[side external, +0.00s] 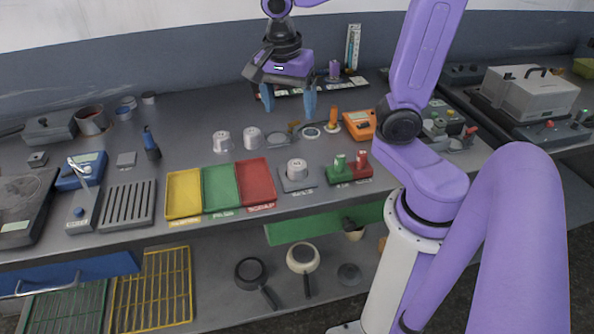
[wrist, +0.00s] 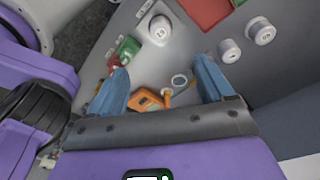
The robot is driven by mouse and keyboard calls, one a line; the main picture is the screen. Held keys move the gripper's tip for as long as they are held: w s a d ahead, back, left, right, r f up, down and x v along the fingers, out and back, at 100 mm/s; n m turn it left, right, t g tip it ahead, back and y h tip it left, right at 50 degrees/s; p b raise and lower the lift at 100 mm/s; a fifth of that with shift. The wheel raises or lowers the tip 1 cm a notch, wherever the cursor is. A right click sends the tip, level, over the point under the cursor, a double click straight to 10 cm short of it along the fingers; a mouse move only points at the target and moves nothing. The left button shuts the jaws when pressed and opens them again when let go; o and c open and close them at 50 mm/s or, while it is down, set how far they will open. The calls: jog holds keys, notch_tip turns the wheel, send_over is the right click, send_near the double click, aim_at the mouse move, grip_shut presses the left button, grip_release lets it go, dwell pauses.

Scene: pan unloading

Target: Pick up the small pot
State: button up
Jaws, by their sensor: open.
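My gripper (side external: 289,105) is open and empty, held above the back of the bench in the side view. Its two blue fingers are spread in the wrist view (wrist: 162,68), with nothing between them. Two pale metal ones (side external: 222,141) (side external: 252,137) stand on the bench left of and below my gripper in the picture. A similar one (side external: 297,168) sits on a grey scale (side external: 296,184).
Yellow, green and red trays (side external: 183,194) lie along the front edge. A green-and-red stand (side external: 347,170) and an orange meter (side external: 360,124) are to the right. A black pan (side external: 250,272) and a cream pan (side external: 303,258) rest on the lower shelf.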

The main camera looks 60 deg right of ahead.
jog(key=m, duration=0.2)
send_over(297, 164)
jog(key=a, duration=0.1)
notch_tip(297, 164, down, 12)
jog(key=shift+a, duration=0.1)
jog(key=shift+d+f, duration=0.2)
jog(key=shift+f, duration=0.65)
jog(key=shift+d+f, duration=0.15)
jog(key=shift+f, duration=0.75)
jog(key=shift+d+f, duration=0.2)
jog(key=shift+f, duration=0.65)
jog(key=shift+c, duration=0.3)
jog(key=c, duration=1.2)
jog(key=shift+r, duration=0.2)
